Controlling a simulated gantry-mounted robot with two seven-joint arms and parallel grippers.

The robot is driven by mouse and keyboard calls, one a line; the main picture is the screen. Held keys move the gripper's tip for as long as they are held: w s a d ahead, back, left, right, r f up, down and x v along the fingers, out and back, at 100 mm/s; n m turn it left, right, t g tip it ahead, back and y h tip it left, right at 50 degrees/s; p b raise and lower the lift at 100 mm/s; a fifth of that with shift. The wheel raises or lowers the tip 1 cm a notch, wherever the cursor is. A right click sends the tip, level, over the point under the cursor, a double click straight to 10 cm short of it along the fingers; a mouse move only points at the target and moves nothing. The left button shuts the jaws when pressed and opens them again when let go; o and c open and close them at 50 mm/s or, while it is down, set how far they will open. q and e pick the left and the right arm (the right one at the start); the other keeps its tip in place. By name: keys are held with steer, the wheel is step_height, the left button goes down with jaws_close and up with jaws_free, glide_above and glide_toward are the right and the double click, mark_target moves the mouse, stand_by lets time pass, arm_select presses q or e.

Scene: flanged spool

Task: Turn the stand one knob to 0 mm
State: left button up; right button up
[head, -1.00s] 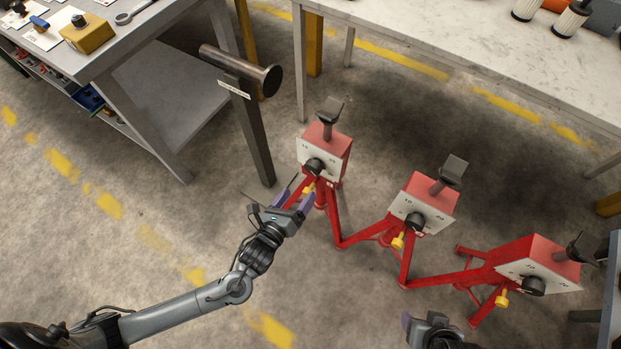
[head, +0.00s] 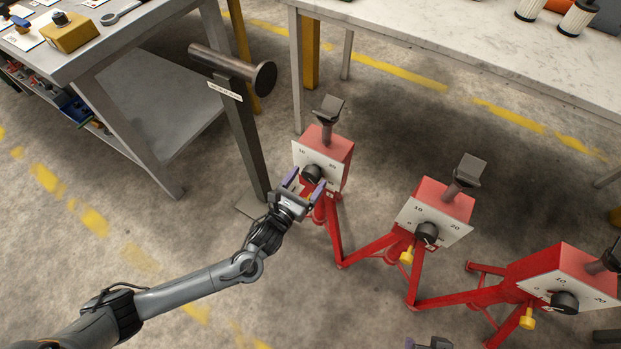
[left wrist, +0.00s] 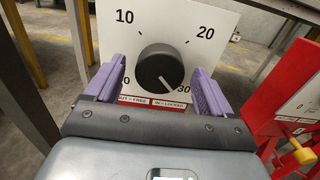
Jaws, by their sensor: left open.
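Stand one is the leftmost red stand (head: 335,154), with a white dial plate and a black knob (head: 311,174). In the left wrist view the round black knob (left wrist: 160,68) faces me, and its white pointer line aims down right, close to the 30 mark. My left gripper (head: 304,183) is open at the dial. Its purple fingers stand on either side of the knob, with a visible gap to each side. The 0 mark is partly hidden by the left finger. My right gripper (head: 430,343) barely shows at the bottom edge; its jaws cannot be made out.
Two more red stands, a middle one (head: 447,199) and a right one (head: 562,268), have like dials and yellow knobs. A grey post (head: 246,140) with a horizontal bar stands just left of stand one. Tables stand behind at left (head: 90,62) and right (head: 420,50).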

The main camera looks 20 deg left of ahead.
arm_select(q)
steer(key=shift+w+d+b, duration=0.2)
steer(key=shift+w+b, duration=0.15)
steer(key=shift+w, duration=0.8)
steer(key=c, duration=1)
